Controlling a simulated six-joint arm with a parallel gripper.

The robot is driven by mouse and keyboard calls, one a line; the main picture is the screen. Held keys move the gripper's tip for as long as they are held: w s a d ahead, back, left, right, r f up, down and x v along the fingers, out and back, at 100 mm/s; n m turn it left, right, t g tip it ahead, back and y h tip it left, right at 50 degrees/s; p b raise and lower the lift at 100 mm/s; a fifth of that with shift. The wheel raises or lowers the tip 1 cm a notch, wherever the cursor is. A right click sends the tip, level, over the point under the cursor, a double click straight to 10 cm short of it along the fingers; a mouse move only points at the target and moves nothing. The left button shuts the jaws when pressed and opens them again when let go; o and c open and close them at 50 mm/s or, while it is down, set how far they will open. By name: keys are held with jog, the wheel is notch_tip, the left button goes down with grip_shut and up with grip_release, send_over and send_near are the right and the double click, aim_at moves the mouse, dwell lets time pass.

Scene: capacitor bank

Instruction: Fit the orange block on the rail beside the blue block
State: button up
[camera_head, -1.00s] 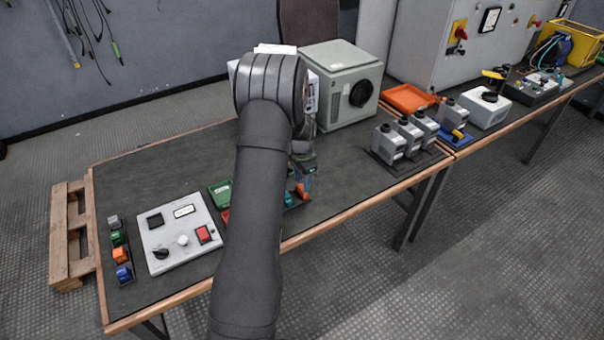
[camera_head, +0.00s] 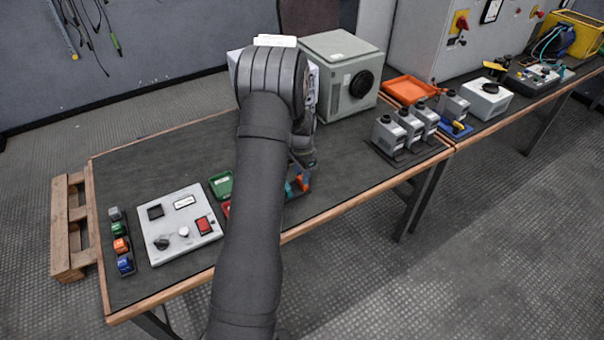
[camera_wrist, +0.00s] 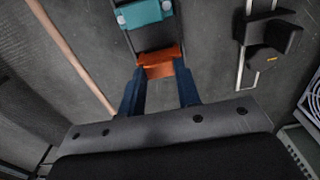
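In the wrist view, an orange block (camera_wrist: 162,62) lies between the blue fingers of my gripper (camera_wrist: 161,75). The fingertips meet its two sides. The block lies across the end of a dark rail or holder (camera_wrist: 151,38), and I cannot tell whether it is seated there. A teal-blue block (camera_wrist: 145,13) sits farther along the same holder, with a gap between them. In the head view, the orange block (camera_head: 305,184) and teal block (camera_head: 290,190) show beside my arm, which hides much of that spot.
A rail at the table's left holds grey, green, orange and blue blocks (camera_head: 125,265). A control panel (camera_head: 180,222) and green tray (camera_head: 221,184) stand left of my arm. In the wrist view, a black part (camera_wrist: 272,38) on a pale strip lies right.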

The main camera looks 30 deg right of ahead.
jog(key=shift+r, duration=0.15)
jog(key=shift+r, duration=3.4)
jog(key=w+a, duration=0.7)
jog(key=w, duration=0.6)
jog(key=shift+a+f, duration=0.25)
jog(key=shift+f, duration=1.1)
jog(key=shift+a+f, duration=0.2)
jog(key=shift+f, duration=1.1)
jog(key=shift+f, duration=0.3)
jog(key=shift+f, duration=0.3)
jog(key=shift+f, duration=0.5)
